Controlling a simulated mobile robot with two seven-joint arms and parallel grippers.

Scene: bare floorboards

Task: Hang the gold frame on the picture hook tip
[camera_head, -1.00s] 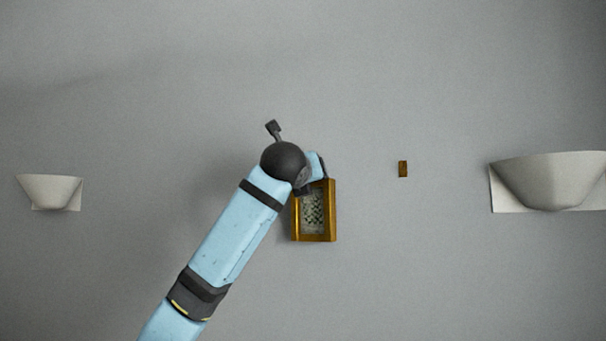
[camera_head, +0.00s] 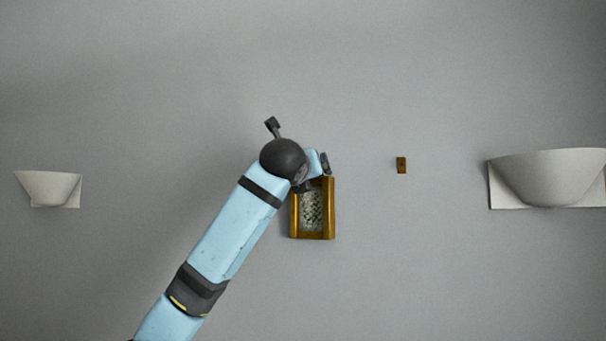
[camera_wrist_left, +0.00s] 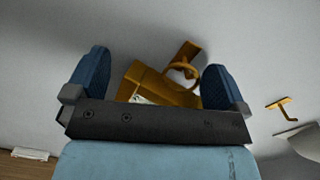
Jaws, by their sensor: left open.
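The gold frame (camera_head: 330,212), with a patterned pale picture inside, is upright against the grey wall backdrop near the centre of the head view. In the left wrist view the gold frame (camera_wrist_left: 145,80) shows with a gold ring (camera_wrist_left: 182,72) at its top. My left gripper (camera_head: 314,175) is at the frame's top edge. The left gripper (camera_wrist_left: 155,85) is open, its blue fingers to either side of the frame and ring. The picture hook (camera_head: 401,165) is a small gold plate to the right; its projecting tip shows in the left wrist view (camera_wrist_left: 286,108). My right gripper is not in view.
A white wall lamp (camera_head: 548,178) is at the right and a smaller one (camera_head: 48,187) at the far left. The wall between frame and hook is bare. Wooden floor (camera_wrist_left: 20,166) shows at the lower left of the left wrist view.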

